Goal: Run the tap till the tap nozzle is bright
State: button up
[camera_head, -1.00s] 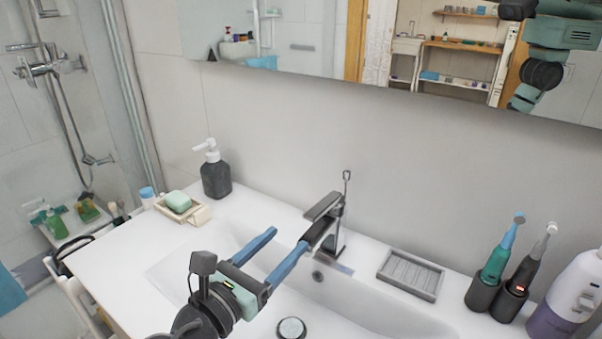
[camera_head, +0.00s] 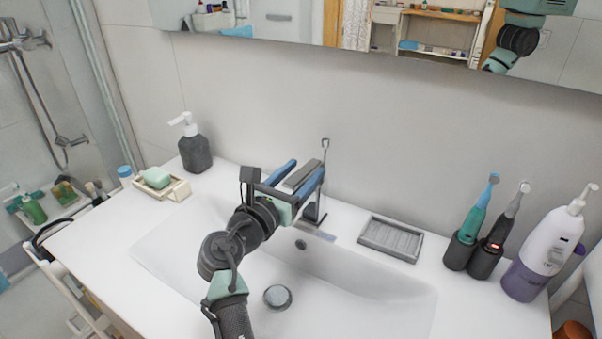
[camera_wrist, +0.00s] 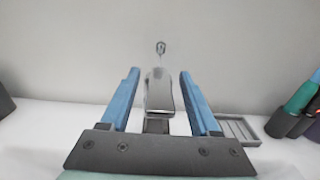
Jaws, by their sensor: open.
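The grey metal tap (camera_head: 313,208) stands at the back of the white sink, with a thin rod rising behind it. Its flat lever (camera_head: 302,174) shows between the two blue fingers of my gripper (camera_head: 307,167). In the wrist view the lever (camera_wrist: 160,92) lies centred between the open fingers of my gripper (camera_wrist: 159,75), with a gap on both sides. The tap nozzle is hidden behind my gripper in the head view and below the lever in the wrist view. I see no running water.
A dark soap dispenser (camera_head: 194,150) and a soap dish (camera_head: 166,187) stand at the left. A grey ribbed tray (camera_head: 391,240) lies right of the tap, then toothbrushes and a white-purple bottle (camera_head: 541,245). The basin (camera_head: 345,285) is clear around its drain (camera_head: 278,296).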

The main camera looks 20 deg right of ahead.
grip_shut()
dwell(0.3)
dwell(1.1)
